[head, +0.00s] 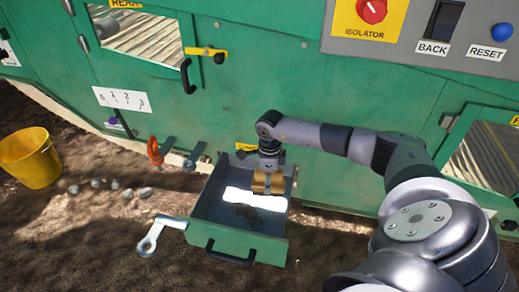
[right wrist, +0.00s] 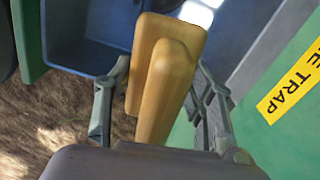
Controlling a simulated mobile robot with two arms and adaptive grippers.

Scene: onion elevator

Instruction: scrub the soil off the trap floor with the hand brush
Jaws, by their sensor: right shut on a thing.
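The wooden hand brush (head: 268,184) is held in my right gripper (head: 270,164), above the open trap drawer (head: 270,246). In the right wrist view the brush's wooden back and handle (right wrist: 160,65) stand between the two fingers of the gripper (right wrist: 163,85). The bristles are hidden, and I cannot tell whether they touch the floor. On the grey trap floor (head: 215,203) a dark patch of soil (head: 247,213) lies in front of the brush, near a bright patch of light. My left gripper is not in view.
The green machine wall stands behind the drawer. A yellow bucket (head: 30,158) and several pale lumps (head: 115,184) are on the ground at left.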

